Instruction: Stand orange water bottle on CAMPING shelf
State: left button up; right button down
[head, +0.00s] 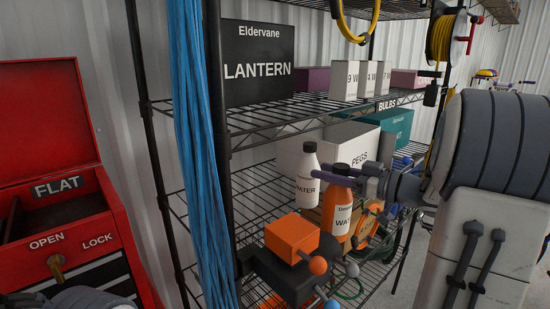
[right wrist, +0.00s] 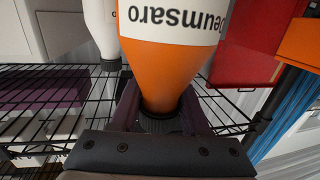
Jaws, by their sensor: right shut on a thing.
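The orange water bottle (head: 338,212), with a black cap and a white label, is upright in front of the wire rack. My right gripper (head: 345,171) comes in from the right and is shut around its neck and cap. In the right wrist view the bottle (right wrist: 168,65) sits between the fingers (right wrist: 160,112). Its base is partly hidden in the head view, so I cannot tell whether it touches anything. A white water bottle (head: 306,180) stands just left of and behind it. No CAMPING label is readable. My left gripper is out of view.
A black LANTERN box (head: 258,68) is on the upper wire shelf (head: 262,118), above a PEGS box (head: 352,140). An orange box (head: 291,236) with round knobs is close to the held bottle. Blue strands (head: 195,150) hang by the post. A red tool chest (head: 75,215) is left.

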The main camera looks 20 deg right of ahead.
jog(key=a+p+x, duration=0.1)
jog(key=x, duration=0.6)
jog(key=s+a+p+x, duration=0.1)
jog(key=p+x, duration=0.1)
jog(key=x, duration=0.6)
jog(key=shift+s+a+r, duration=0.25)
jog(key=shift+a+r, duration=0.15)
jog(key=shift+r, duration=0.15)
jog(key=shift+f, duration=0.2)
jog(key=shift+c, duration=1.9)
grip_release()
